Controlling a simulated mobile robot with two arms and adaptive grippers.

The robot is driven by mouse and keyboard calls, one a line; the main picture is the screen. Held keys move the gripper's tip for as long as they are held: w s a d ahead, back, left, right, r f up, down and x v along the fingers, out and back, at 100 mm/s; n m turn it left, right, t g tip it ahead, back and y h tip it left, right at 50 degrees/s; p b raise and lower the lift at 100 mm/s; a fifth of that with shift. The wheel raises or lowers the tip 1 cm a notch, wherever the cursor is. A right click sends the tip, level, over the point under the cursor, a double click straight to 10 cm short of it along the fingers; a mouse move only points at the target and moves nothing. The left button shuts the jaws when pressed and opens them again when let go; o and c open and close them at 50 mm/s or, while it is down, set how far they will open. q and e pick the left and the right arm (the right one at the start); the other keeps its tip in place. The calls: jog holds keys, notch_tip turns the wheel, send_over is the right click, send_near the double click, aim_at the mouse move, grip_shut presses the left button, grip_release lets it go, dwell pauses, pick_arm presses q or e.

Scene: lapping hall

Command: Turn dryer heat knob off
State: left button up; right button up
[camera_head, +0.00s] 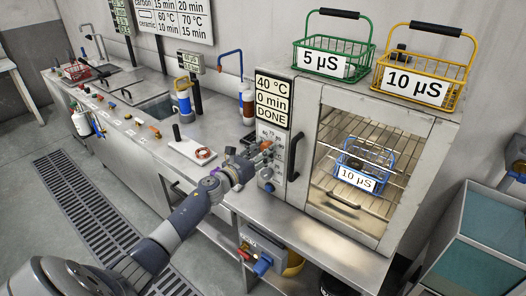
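The dryer (385,205) is a grey cabinet with a closed glass door, at the centre right. Its display (272,101) reads 40 °C, 0 min, DONE. Below the display is a control panel (270,134) with temperature markings. My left gripper (262,152) is at this panel and covers part of it, so the heat knob and its setting cannot be made out. Whether the fingers touch or grip the knob is too small to tell. A blue knob (268,186) shows lower on the panel. My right gripper is not in view.
A blue basket (357,178) labelled 10 µS is inside the dryer. Green (334,56) and yellow (416,79) baskets stand on top. A black door handle (294,157) is close right of my gripper. A white tray (191,150) lies on the counter to the left.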

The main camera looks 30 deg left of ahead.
pick_arm(q)
jog(key=c, duration=0.3)
jog(key=shift+c, duration=0.2)
